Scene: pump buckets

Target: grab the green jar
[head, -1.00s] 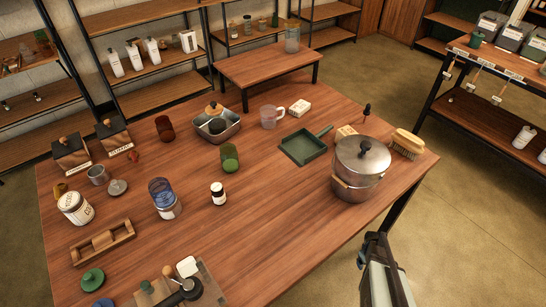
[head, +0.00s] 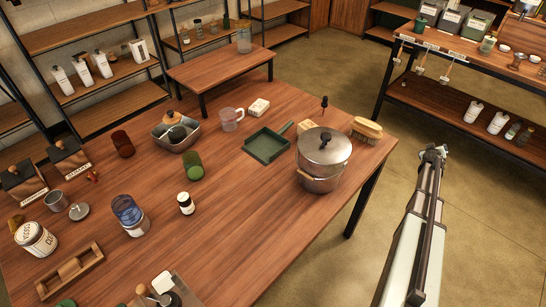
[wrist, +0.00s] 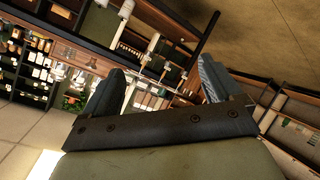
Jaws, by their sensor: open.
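My gripper (head: 436,152) is in the air over the floor to the right of the table, well apart from the green cylinder. In the wrist view my gripper (wrist: 160,85) has its two fingers spread wide with nothing between them. The green cylinder is not visible in the wrist view.
A blue-topped jar (head: 129,215) is left of centre. A shelf unit (head: 460,105) is at the right. The table's front middle is clear.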

